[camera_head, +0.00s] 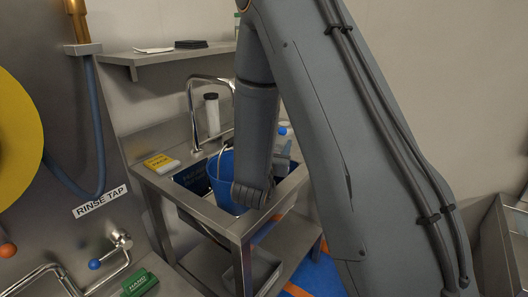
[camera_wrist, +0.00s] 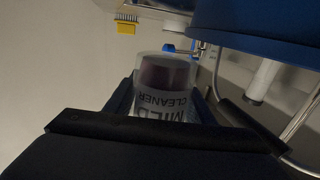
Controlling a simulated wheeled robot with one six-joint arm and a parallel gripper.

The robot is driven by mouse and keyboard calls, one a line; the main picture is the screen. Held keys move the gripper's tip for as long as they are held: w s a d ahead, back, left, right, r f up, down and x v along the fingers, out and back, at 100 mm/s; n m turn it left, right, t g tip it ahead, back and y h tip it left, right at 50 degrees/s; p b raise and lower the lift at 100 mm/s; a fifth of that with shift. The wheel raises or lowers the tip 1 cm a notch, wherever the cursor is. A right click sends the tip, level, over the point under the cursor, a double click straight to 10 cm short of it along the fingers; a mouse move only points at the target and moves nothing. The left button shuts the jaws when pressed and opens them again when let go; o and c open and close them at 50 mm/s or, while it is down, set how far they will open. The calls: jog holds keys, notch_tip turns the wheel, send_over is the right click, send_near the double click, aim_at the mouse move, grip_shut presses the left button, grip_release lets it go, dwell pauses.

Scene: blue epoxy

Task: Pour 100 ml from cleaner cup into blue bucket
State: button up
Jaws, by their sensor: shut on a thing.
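My gripper (camera_wrist: 163,98) is shut on the cleaner cup (camera_wrist: 165,78), a clear cup with dark contents and a printed label reading "MILD CLEANER". The label appears upside down in the wrist view. The blue bucket (camera_head: 222,178) stands in the sink in the head view, partly hidden by my arm. In the wrist view the blue bucket (camera_wrist: 255,30) fills the upper right, close to the cup. I cannot tell the cup's true tilt or whether anything flows. My gripper and the cup are hidden behind my arm in the head view.
A chrome faucet (camera_head: 192,112) arches over the steel sink counter. A yellow item (camera_head: 160,162) lies at its left. A bottle with a blue cap (camera_head: 282,131) stands behind my arm. A wall shelf (camera_head: 160,56) is above. A rinse tap hose (camera_head: 97,130) hangs at left.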

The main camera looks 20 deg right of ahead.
jog(key=shift+r, duration=0.1)
jog(key=s+d+r+p, duration=0.3)
jog(key=d+r, duration=0.1)
jog(key=shift+s+d, duration=0.35)
jog(key=shift+d, duration=0.05)
dwell(0.3)
